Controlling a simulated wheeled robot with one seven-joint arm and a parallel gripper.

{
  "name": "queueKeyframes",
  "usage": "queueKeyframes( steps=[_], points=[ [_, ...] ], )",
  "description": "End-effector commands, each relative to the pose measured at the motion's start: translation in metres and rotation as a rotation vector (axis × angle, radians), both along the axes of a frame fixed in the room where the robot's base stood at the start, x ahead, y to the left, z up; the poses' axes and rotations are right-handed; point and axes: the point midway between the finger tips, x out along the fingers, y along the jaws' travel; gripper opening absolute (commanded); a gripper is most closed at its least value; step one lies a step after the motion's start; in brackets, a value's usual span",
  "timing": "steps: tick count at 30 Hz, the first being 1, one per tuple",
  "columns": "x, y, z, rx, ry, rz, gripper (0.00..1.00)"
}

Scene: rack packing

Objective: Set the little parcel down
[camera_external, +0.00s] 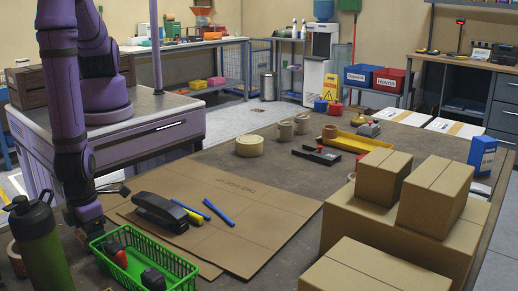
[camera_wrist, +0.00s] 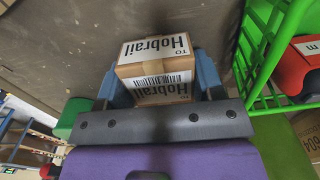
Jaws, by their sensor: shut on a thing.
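The little parcel (camera_wrist: 152,72) is a small brown cardboard box with white labels reading "Hobrail"; it shows in the wrist view. My gripper (camera_wrist: 158,84) is shut on it, one blue finger at each side. In the external view my gripper (camera_external: 84,216) is low over the near left of the table (camera_external: 285,165), between a green bottle and a green basket. The parcel cannot be made out there. I cannot tell whether its underside touches the table.
The green basket (camera_external: 183,265) with red and dark items is close beside my gripper. The green bottle (camera_external: 38,245) stands left of it. A black stapler (camera_external: 160,210) and blue pens (camera_external: 218,211) lie on flat cardboard (camera_external: 270,210). Larger boxes (camera_external: 400,225) stand at right.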

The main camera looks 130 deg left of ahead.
Motion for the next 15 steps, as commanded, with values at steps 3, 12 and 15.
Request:
queueKeyframes(
  steps=[3, 12, 15],
  points=[
    [-0.0003, 0.0001, -0.0025, 0.0, 0.001, 0.0, 0.36],
    [-0.0002, 0.0, -0.0026, 0.0, 0.0, 0.0, 0.87],
    [-0.0002, 0.0, -0.0023, 0.0, 0.0, 0.0, 0.87]
  ],
)
